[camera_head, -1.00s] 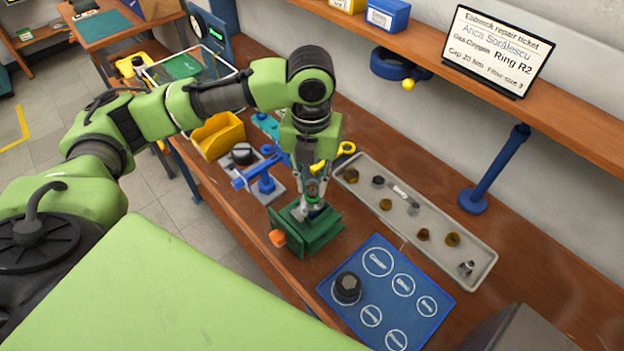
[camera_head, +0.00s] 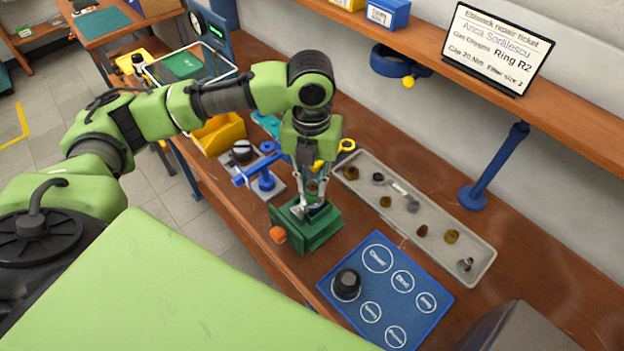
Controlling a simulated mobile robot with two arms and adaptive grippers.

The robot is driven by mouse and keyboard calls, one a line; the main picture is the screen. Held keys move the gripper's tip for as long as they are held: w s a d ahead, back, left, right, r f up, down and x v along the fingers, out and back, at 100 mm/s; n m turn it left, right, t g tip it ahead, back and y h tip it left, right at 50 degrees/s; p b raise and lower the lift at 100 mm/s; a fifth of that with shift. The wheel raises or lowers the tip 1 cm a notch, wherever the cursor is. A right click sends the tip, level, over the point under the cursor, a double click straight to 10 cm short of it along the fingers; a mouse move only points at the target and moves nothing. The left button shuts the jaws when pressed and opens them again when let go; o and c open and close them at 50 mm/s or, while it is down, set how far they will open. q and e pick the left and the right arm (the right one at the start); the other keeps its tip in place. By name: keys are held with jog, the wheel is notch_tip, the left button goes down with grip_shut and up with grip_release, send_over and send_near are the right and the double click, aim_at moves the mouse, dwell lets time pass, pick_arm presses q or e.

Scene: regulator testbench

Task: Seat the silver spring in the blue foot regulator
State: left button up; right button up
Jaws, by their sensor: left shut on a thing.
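My left gripper (camera_head: 309,203) points down into the top of a green block-like holder (camera_head: 322,230) with an orange knob (camera_head: 278,235). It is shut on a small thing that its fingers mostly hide. I cannot make out whether that thing is the silver spring. Small metal surfaces show at the fingertips, at the holder's top. I cannot clearly pick out a regulator with a blue foot; whatever sits in the holder is covered by the gripper. My right gripper is not in view.
A grey tray (camera_head: 446,221) with several small brass and grey parts lies right of the holder. A blue labelled mat (camera_head: 412,310) carries a black knob-like part (camera_head: 347,284). A blue-armed fixture (camera_head: 265,180) and yellow bin (camera_head: 218,136) stand left. A blue post (camera_head: 497,165) rises behind the tray.

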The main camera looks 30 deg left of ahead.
pick_arm(q)
jog(key=shift+f+p, duration=0.15)
jog(key=shift+p, duration=0.2)
dwell(0.3)
jog(key=o, duration=1)
jog(key=o, duration=0.5)
